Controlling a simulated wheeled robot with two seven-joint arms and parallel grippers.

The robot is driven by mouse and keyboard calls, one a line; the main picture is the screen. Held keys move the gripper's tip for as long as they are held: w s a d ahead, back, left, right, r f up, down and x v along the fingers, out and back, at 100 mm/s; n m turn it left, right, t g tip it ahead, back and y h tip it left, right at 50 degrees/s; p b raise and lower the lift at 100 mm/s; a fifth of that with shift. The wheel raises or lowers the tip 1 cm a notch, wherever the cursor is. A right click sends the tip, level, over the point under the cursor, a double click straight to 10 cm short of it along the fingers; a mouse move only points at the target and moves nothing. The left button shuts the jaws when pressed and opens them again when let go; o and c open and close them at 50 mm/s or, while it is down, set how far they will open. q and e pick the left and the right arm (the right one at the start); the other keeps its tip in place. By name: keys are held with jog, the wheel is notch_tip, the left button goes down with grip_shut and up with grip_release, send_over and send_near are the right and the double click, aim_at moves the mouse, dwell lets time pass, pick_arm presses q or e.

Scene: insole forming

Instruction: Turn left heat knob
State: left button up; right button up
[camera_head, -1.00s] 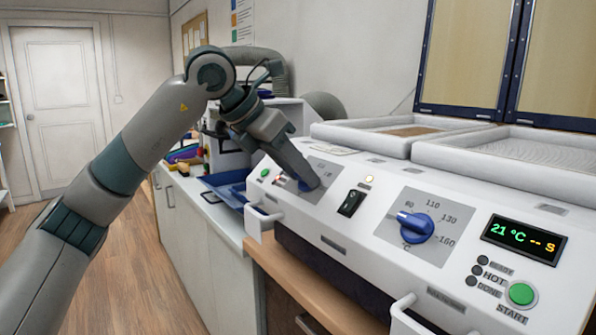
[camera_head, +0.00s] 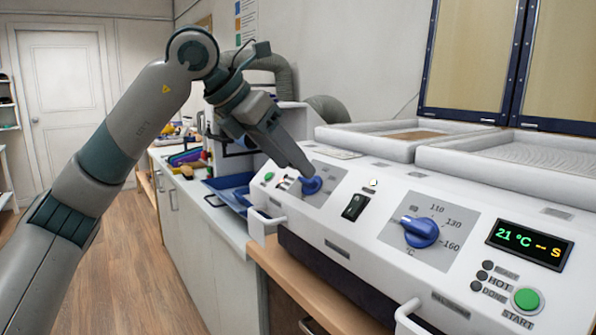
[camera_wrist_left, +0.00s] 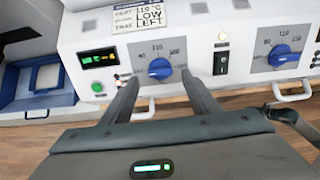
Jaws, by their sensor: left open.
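The left heat knob (camera_head: 312,185) is a blue dial on the white front panel, partly hidden by a finger in the head view. In the wrist view the left heat knob (camera_wrist_left: 160,68) shows whole, with its pointer towards the left side of its scale. My left gripper (camera_head: 304,171) is at this knob, its fingers angled down to it. In the wrist view the left gripper (camera_wrist_left: 159,78) is open, with a fingertip on either side of the knob. Contact cannot be told. My right gripper is not in view.
A black rocker switch (camera_head: 355,206) and a matching right knob (camera_head: 420,231) are on the same panel. A display (camera_head: 528,243) and green start button (camera_head: 527,299) are further right. White handles stick out below.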

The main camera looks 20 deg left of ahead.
pick_arm(q)
jog(key=v, duration=1.3)
